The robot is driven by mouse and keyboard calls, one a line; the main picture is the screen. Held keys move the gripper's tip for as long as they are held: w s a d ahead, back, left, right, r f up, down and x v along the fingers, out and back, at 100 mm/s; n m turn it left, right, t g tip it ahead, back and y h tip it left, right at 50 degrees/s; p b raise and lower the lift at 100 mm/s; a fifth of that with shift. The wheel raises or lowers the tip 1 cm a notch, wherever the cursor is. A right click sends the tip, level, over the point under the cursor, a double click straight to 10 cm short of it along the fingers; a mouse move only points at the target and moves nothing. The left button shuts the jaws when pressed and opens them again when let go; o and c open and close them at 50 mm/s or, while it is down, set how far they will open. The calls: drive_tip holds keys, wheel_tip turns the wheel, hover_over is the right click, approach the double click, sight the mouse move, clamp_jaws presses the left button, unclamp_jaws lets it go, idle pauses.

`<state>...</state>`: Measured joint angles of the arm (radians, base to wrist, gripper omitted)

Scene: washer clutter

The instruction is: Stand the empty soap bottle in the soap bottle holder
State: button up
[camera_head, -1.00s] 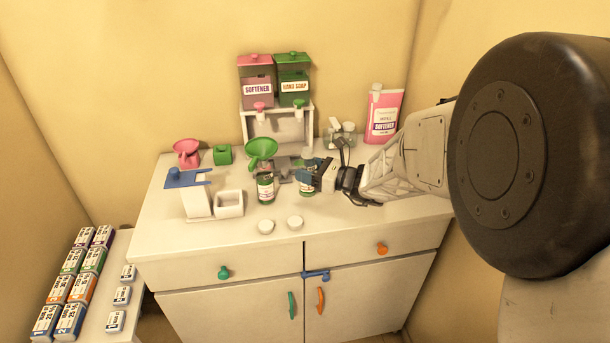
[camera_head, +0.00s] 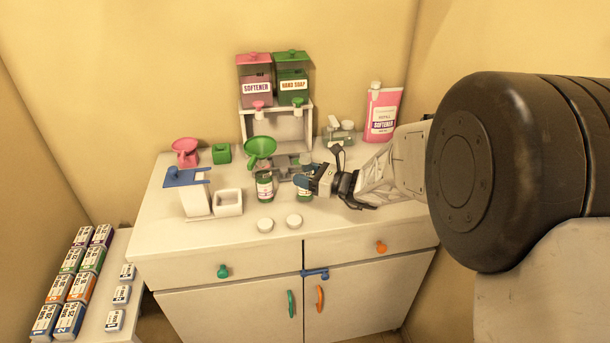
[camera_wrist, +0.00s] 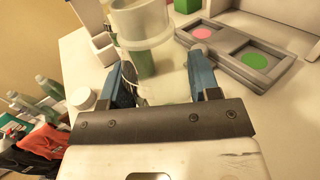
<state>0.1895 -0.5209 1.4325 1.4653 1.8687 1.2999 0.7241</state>
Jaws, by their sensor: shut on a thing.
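My gripper (camera_head: 306,182) is shut on the soap bottle (camera_head: 304,195), a pale translucent bottle with a green label. Its blue fingers (camera_wrist: 160,82) stand either side of the bottle in the wrist view, with the bottle's wide ringed top (camera_wrist: 140,28) beyond them. The bottle looks upright; the fingers partly hide it in the head view. A grey holder (camera_wrist: 215,57) with two square recesses, one with a pink dot and one with a green dot, lies to the right in the wrist view. It also shows behind the bottles in the head view (camera_head: 287,164).
Another green-labelled bottle (camera_head: 265,188) stands left of the gripper, near a green funnel (camera_head: 260,147). Two white caps (camera_head: 265,225) lie in front. A dispenser stand (camera_head: 248,126) is behind, a pink softener container (camera_head: 382,115) back right. The front right counter is clear.

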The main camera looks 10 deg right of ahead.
drive_tip(key=shift+f, duration=0.2)
drive_tip(key=o, duration=1)
drive_tip(key=shift+c, duration=0.2)
drive_tip(key=shift+r, duration=0.15)
drive_tip(key=shift+v, duration=6)
